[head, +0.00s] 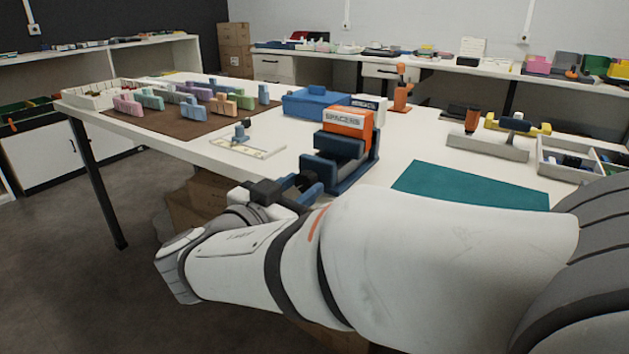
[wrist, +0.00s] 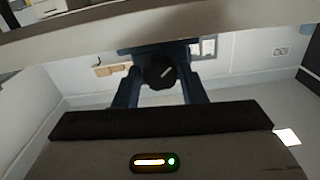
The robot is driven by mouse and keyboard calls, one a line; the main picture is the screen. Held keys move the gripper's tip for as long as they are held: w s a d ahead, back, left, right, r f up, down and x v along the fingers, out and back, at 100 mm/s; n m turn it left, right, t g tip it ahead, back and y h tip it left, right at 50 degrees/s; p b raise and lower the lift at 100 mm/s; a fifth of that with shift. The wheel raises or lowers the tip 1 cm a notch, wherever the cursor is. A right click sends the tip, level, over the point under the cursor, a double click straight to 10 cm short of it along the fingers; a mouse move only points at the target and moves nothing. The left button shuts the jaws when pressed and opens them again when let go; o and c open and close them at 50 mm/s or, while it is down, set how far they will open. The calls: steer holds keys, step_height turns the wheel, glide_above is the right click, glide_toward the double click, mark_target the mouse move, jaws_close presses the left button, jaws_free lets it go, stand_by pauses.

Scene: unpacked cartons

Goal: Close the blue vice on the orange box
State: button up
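The blue vice (head: 345,172) stands at the near edge of the white table. The orange box (head: 348,122), labelled SPACERS, sits upright in it and rises above the front jaw. The front jaw hides the box's lower part, and I cannot tell whether it touches the box. My gripper (head: 302,184) is at the vice's near side, below the table top's level. In the wrist view, my two blue fingers (wrist: 160,82) stand either side of the vice's dark round knob (wrist: 160,72), which has a white mark. Whether they press on it is unclear.
A blue box (head: 316,104) and a white labelled box (head: 370,103) stand behind the vice. A white plate with a blue piece (head: 243,142) lies to its left. The teal mat (head: 468,187) on the right is bare. A grey holder (head: 487,145) stands beyond it.

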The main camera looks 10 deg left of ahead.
steer(key=o, duration=0.3)
steer(key=shift+o, duration=0.2)
steer(key=p+v, duration=0.2)
steer(key=v, duration=0.5)
steer(key=shift+s+a, duration=0.2)
steer(key=shift+s, duration=0.2)
